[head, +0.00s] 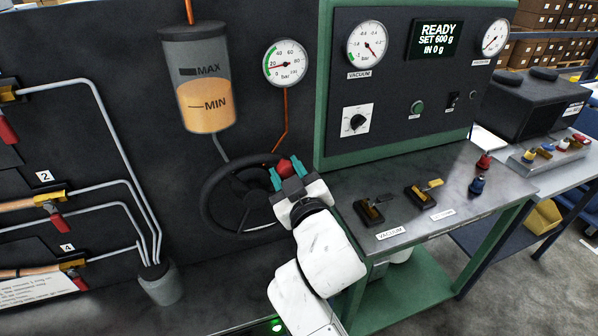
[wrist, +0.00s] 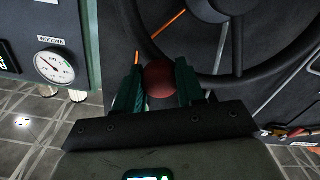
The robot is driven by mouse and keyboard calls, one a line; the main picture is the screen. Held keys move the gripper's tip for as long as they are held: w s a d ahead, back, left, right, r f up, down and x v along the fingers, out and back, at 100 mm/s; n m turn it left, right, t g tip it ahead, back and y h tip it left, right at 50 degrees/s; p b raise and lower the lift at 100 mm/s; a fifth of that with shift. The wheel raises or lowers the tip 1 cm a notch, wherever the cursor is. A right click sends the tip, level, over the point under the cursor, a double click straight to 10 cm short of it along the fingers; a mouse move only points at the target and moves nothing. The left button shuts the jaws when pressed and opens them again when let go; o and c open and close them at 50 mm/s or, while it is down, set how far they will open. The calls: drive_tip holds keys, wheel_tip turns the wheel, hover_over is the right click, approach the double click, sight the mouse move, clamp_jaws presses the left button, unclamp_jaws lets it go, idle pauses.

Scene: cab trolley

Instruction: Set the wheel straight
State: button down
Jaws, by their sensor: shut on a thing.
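The black steering wheel (head: 207,205) is mounted on the dark panel, below the reservoir. Its rim and spokes also show in the wrist view (wrist: 238,90). A red knob (head: 284,166) sits at the wheel's upper right rim. My gripper (head: 287,176) has its two teal fingers on either side of the knob and is shut on it. In the wrist view the round red knob (wrist: 160,80) lies between the fingertips (wrist: 160,88). My gripper and arm hide the right part of the wheel in the head view.
A reservoir (head: 205,110) and a pressure gauge (head: 286,63) are above the wheel. To the right stands a green-framed bench (head: 400,222) with levers (head: 369,211) and a control cabinet (head: 330,100). Valves with pipes (head: 50,206) are on the left.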

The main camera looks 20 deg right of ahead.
sight(253, 163)
drive_tip(key=a+n, duration=0.1)
drive_tip(key=a+r+n, duration=0.1)
drive_tip(key=a+n, duration=0.1)
drive_tip(key=shift+a+r+p, duration=0.1)
drive_tip(key=shift+a+p, duration=0.05)
drive_tip(key=shift+p, duration=0.25)
drive_tip(key=shift+a+r+n, duration=0.1)
drive_tip(key=shift+a+n, duration=1.15)
drive_tip(key=shift+n, duration=0.35)
drive_tip(key=c, duration=0.7)
unclamp_jaws()
drive_tip(key=shift+r, duration=0.1)
drive_tip(key=s+b, duration=0.1)
drive_tip(key=s, duration=0.9)
drive_tip(key=shift+s, duration=0.4)
